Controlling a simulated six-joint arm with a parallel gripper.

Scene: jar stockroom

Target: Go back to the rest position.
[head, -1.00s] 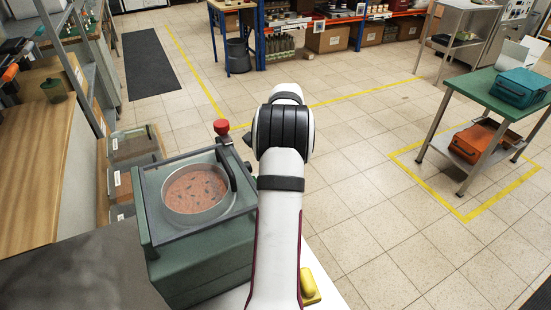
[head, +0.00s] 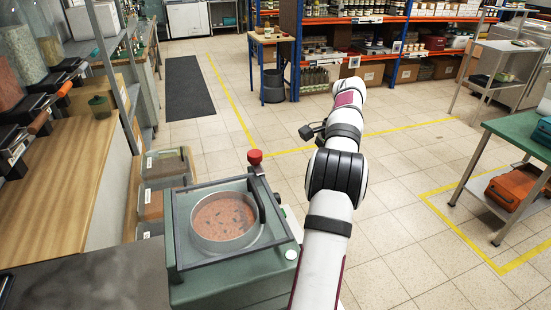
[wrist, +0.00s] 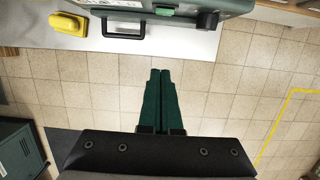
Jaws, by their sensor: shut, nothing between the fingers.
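My gripper (wrist: 160,76) shows in the wrist view as two dark green fingers lying side by side, shut with nothing between them. It hangs over the tiled floor, apart from the white bench top (wrist: 40,25) and the green machine (wrist: 190,8) at the top of that view. In the head view my arm reaches up and away to the right of the green machine (head: 215,290); the fingers cannot be made out there.
A yellow object (wrist: 68,23) and a black handle (wrist: 124,27) are at the bench. A wooden counter (head: 60,190) is at left, a green-topped table (head: 520,130) at right. Open floor lies between.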

